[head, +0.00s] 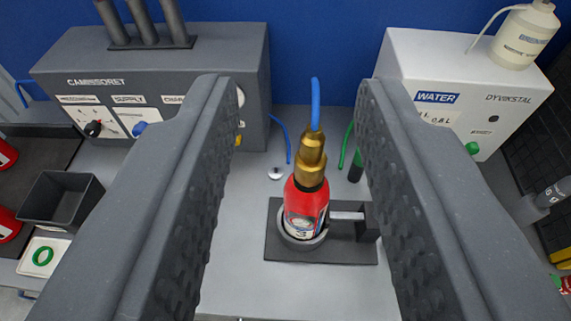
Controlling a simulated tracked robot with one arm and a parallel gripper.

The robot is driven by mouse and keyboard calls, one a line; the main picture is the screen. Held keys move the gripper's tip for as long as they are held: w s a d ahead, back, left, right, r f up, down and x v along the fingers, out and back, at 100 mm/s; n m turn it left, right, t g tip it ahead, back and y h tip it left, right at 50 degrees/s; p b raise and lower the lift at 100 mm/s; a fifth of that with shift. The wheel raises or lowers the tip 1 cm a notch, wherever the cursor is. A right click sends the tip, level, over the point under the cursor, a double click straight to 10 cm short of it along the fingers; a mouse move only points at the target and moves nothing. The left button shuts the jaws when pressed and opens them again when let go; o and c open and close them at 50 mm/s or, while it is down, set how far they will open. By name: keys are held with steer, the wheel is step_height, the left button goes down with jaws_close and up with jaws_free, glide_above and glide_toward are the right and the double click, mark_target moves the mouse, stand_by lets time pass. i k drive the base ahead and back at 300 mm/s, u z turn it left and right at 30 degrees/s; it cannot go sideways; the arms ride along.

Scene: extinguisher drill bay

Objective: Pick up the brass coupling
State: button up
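The brass coupling (311,156) sits on top of a red extinguisher bottle (304,203), with a blue hose (315,103) rising from its upper end. The bottle stands in a ring on a dark holder (345,252) and its label shows a 3. My gripper (300,95) is open, with its two dark ribbed fingers wide apart on either side of the coupling and bottle in the picture. Neither finger appears to touch them. The fingers hide parts of the bench on both sides.
A grey supply box (150,70) stands back left and a white water box (465,90) back right. A green hose (346,146) lies near the right finger. A black bin (62,199) and a tray with a green ring (43,257) are at left. Bench in front of the holder is clear.

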mark_target(312, 139)
steer(key=z, duration=0.05)
steer(key=k, duration=1.1)
steer(key=u, duration=0.85)
steer(key=i, duration=1.5)
steer(key=z, duration=0.45)
